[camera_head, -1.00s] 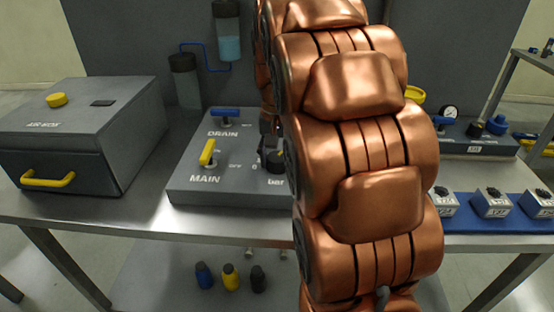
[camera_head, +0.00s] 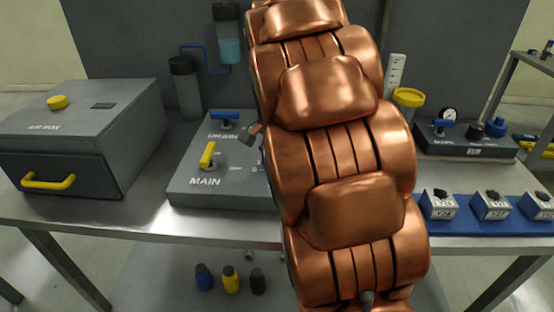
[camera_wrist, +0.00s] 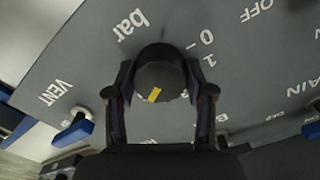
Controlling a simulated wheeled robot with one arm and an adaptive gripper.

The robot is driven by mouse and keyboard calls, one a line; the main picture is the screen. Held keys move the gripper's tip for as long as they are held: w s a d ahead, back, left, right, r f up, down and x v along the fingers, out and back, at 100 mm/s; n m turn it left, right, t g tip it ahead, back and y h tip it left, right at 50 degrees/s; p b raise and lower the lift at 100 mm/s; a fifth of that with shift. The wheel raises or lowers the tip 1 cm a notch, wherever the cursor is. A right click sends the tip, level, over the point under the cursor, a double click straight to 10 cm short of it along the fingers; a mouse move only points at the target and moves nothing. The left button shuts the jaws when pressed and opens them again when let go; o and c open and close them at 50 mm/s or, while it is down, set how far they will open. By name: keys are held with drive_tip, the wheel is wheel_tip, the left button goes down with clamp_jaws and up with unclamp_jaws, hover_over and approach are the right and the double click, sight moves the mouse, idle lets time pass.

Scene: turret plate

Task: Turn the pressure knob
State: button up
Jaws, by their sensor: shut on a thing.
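The pressure knob (camera_wrist: 160,72) is a round black knob with a yellow mark on it, in the wrist view beside the "bar" label. My gripper (camera_wrist: 160,80) is shut on it, one finger on each side. The yellow mark (camera_wrist: 154,95) lies at the knob's lower edge in the wrist view, toward my palm. Scale marks "0" and "1" show at its upper right. In the head view the grey turret plate (camera_head: 190,190) shows, but my copper arm hides the knob and most of my gripper.
A yellow MAIN handle (camera_head: 207,155) and a blue DRAIN handle (camera_head: 225,114) stand on the plate left of my arm. A blue handle (camera_wrist: 75,130) by "VENT" is near my gripper. The air box (camera_head: 80,130) stands at left, small boxes (camera_head: 490,205) on a blue mat at right.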

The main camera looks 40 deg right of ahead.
idle(0.3)
drive_tip(key=o, duration=1.2)
drive_tip(key=shift+c, duration=0.2)
wheel_tip(320, 180, up, 12)
drive_tip(key=shift+a, duration=0.1)
idle(0.4)
drive_tip(key=s+a+f+n+g+p, duration=0.1)
drive_tip(key=s+a+f+n+p, duration=0.3)
drive_tip(key=s+a+n, duration=0.3)
drive_tip(key=s+a+f+n+p, duration=0.4)
drive_tip(key=s+a, duration=0.6)
drive_tip(key=s, duration=0.6)
wheel_tip(320, 180, down, 3)
drive_tip(key=n, duration=0.3)
drive_tip(key=shift+a+n+g, duration=0.3)
drive_tip(key=shift+n+g, duration=0.1)
